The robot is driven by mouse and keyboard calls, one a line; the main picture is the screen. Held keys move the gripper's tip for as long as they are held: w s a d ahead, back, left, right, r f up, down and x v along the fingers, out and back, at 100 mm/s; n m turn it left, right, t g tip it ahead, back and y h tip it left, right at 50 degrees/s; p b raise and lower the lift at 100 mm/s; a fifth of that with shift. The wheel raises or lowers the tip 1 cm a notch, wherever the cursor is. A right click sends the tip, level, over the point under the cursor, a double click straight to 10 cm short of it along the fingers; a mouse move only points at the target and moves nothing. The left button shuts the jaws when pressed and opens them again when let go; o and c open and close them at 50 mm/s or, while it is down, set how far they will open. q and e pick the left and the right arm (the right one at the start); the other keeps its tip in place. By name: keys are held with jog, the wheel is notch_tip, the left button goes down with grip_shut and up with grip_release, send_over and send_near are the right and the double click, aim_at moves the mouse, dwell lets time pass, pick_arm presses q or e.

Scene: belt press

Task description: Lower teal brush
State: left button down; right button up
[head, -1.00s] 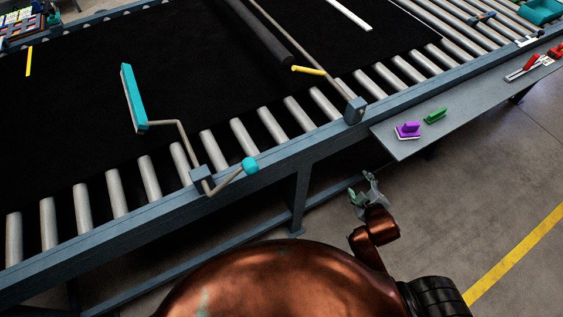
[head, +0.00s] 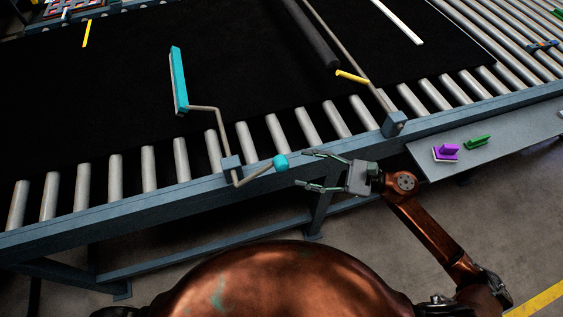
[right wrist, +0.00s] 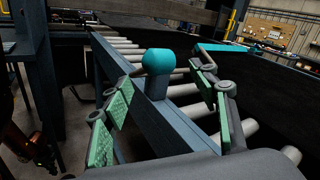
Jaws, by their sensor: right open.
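The teal brush (head: 179,80) is a long bar raised above the black belt at the left of the head view. A bent metal rod runs from it through a pivot block (head: 232,166) on the conveyor's side rail to a round teal knob (head: 280,162). My right gripper (head: 303,169) is open, its fingers pointing left at the knob, just to its right. In the right wrist view the knob (right wrist: 158,62) shows ahead between the spread green-padded fingers (right wrist: 165,125), apart from them. My left gripper is not in view.
The conveyor rail (head: 130,205) runs along the front, with rollers behind it. A yellow-handled dark roller (head: 318,45) lies over the belt. A grey side shelf (head: 500,140) holds a purple brush (head: 446,152) and a green brush (head: 478,141).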

aim_at(282, 163)
jog(key=p+x, duration=0.2)
jog(key=x, duration=0.4)
jog(key=shift+r, duration=0.15)
jog(key=shift+x, duration=0.8)
jog(key=shift+c, duration=0.3)
grip_shut()
